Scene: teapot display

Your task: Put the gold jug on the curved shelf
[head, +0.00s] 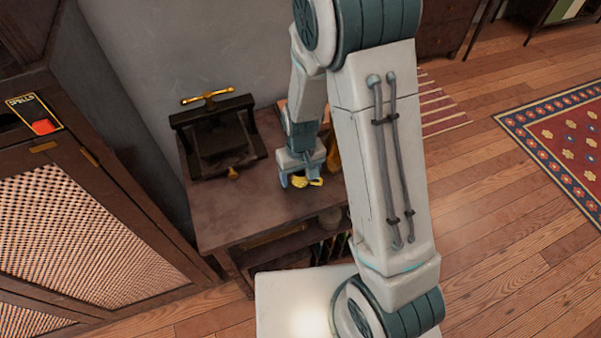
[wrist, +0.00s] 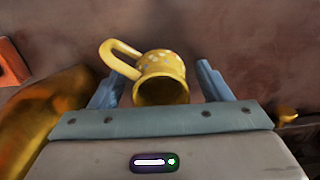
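The gold jug, a small yellow cup-like jug with pale dots and a loop handle, is on the brown table in the head view (head: 314,183) and large in the wrist view (wrist: 163,70). In the wrist view its dark mouth faces the camera and its handle points up and left. My gripper (head: 300,180) is pointed down at the jug. In the wrist view the fingers (wrist: 160,88) are spread on both sides of it, with a visible gap at each side. No shelf that is clearly curved can be made out.
The table (head: 225,210) also holds a dark press (head: 220,140) at its left. A large golden object (wrist: 45,115) is close beside my gripper's left finger in the wrist view. Books stand on the table's lower shelf. A cabinet (head: 75,220) stands at left.

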